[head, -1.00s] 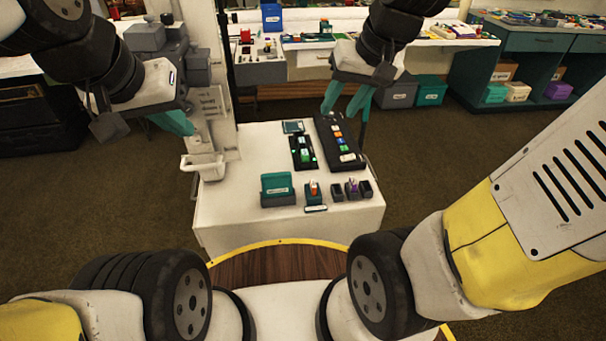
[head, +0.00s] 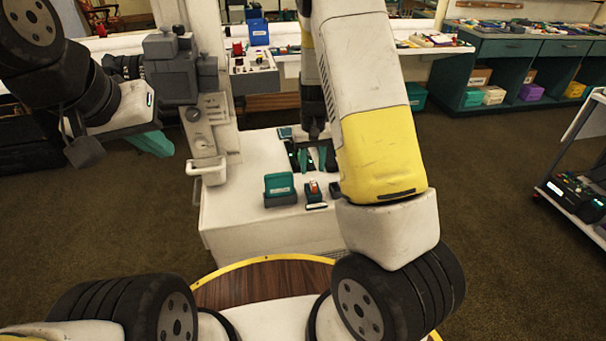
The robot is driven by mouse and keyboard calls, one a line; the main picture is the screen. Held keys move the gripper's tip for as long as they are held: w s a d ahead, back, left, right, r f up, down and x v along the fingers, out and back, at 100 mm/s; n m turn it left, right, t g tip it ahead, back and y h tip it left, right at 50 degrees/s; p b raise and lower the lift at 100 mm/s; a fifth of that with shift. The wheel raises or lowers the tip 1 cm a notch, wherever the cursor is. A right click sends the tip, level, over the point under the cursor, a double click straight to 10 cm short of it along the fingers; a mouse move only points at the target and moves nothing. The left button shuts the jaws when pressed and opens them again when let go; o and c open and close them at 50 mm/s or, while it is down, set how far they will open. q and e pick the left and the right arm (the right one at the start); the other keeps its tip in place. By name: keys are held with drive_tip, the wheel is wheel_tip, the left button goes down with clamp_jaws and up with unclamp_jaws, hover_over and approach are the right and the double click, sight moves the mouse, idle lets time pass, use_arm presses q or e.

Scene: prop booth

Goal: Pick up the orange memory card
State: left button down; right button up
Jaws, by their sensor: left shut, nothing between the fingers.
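An orange piece (head: 314,187), perhaps a memory card, stands in a small dark holder (head: 315,198) near the front of the white table. The dark strip of several coloured cards, with another orange piece seen earlier, is now hidden behind my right arm. My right gripper (head: 314,158) points down over the table, behind the holder, its teal fingers apart. I cannot see anything between them. My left gripper (head: 152,143) is shut and empty, in the air left of the table.
A teal box (head: 280,189) stands left of the holder on the white table (head: 240,205). A grey post machine with a white handle (head: 207,167) rises at the table's left. Another cart (head: 575,200) is at the right edge. My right arm covers the table's right part.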

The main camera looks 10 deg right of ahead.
sight(313, 182)
drive_tip(key=f, duration=0.6)
drive_tip(key=shift+d+f, duration=0.25)
clamp_jaws()
